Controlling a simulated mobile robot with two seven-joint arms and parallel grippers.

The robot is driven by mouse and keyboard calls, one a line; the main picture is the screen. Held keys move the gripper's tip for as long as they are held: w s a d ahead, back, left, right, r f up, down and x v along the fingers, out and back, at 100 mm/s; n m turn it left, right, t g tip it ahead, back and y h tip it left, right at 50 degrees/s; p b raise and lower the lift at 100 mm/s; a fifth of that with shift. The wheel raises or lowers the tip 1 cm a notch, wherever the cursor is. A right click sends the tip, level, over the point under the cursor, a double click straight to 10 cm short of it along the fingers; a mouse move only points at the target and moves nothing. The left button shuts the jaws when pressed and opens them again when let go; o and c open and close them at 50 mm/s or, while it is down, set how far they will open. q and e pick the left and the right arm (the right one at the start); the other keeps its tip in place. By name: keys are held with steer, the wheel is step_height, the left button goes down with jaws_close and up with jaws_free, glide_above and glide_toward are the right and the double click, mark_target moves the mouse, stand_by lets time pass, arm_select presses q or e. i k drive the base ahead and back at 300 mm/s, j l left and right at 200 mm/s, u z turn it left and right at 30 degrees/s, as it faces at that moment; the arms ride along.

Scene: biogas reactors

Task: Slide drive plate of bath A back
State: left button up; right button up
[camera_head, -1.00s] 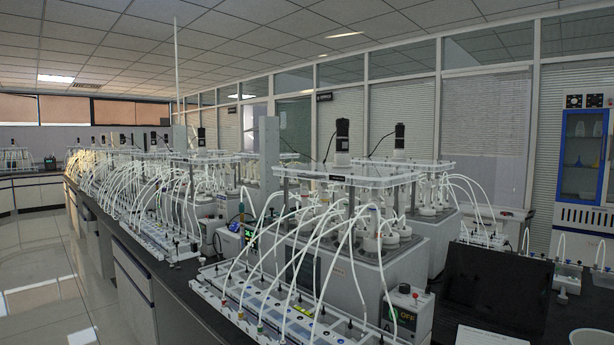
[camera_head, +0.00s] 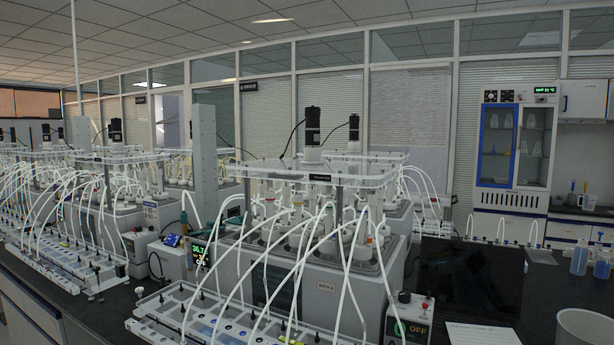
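Bath A (camera_head: 345,290) is the large grey box in the middle foreground, with a small, hard-to-read label on its front. Its drive plate (camera_head: 270,172) is the clear flat plate above the bath, with a black motor (camera_head: 313,125) standing upright over it. Bottles with white tubes sit beneath the plate. The tubes arc forward and hide part of the bath's front. I cannot tell the plate's exact offset from the bath. Neither of my grippers is in view.
A tray of tube fittings (camera_head: 150,303) lies before the bath. A switch box showing OFF (camera_head: 410,320) stands at its right front corner. A dark screen (camera_head: 470,280) and a white beaker (camera_head: 585,328) stand to the right. More reactors line the bench at left.

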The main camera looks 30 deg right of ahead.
mark_target(312, 165)
steer(key=i+j+z, duration=0.45)
steer(key=j+z, duration=0.15)
steer(key=z, duration=0.15)
steer(key=i+j+z, duration=0.15)
steer(key=j+z, duration=0.2)
steer(key=i+j+z, duration=0.1)
steer(key=j+z, duration=0.3)
steer(key=j, duration=0.15)
steer(key=j+z, duration=0.4)
steer(key=j, duration=0.45)
